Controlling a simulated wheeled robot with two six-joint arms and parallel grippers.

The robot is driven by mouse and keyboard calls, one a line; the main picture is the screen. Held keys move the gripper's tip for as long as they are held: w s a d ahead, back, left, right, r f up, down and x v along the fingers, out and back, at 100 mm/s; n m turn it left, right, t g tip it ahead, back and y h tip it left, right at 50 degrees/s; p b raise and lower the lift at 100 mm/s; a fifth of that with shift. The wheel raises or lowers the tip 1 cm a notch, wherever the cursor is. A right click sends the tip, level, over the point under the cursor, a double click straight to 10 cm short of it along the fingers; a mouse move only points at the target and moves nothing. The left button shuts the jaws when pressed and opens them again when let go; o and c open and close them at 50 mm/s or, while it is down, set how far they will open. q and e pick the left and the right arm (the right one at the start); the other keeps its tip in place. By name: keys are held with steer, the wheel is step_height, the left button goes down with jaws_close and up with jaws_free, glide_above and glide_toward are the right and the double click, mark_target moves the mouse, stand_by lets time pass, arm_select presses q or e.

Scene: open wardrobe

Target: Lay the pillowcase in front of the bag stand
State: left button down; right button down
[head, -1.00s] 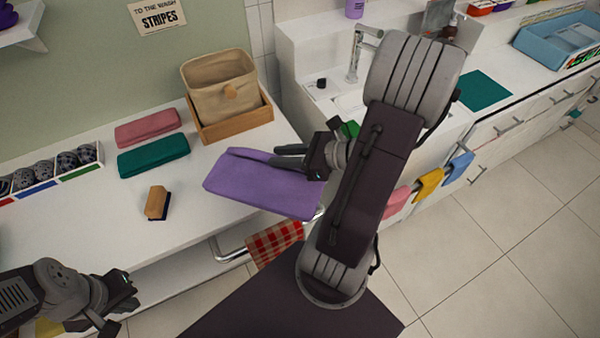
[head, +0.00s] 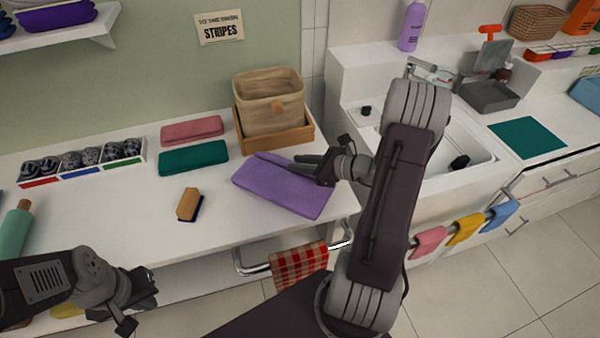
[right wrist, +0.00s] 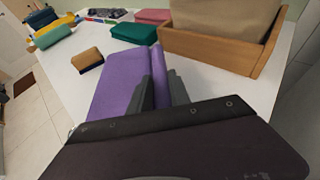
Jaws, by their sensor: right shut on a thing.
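The pillowcase is probably the folded purple cloth (head: 285,190), which is in front of the bag stand (head: 300,136), a wooden tray-like base holding a beige canvas bag (head: 270,100). My right gripper (head: 308,166) is shut on the cloth's back right part. The cloth looks flat and level, on or just above the white tabletop; I cannot tell if it touches. In the right wrist view the cloth (right wrist: 118,85) shows on both sides of the dark fingers (right wrist: 155,82). My left gripper (head: 150,290) is at the lower left, away from the cloth; its jaws are unclear.
Folded pink (head: 192,130) and green (head: 193,157) cloths lie left of the bag stand. A brush (head: 188,204) lies in front of them. A divided tray (head: 82,160) is further left. A checked towel (head: 299,264) hangs from the front rail. A sink (head: 480,155) is at right.

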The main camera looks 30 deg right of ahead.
step_height(320, 180, down, 3)
steer(key=shift+f+b, duration=0.15)
steer(key=shift+b, duration=0.15)
steer(key=shift+f, duration=0.3)
steer(key=shift+f, duration=0.15)
steer(key=c, duration=1.2)
jaws_free()
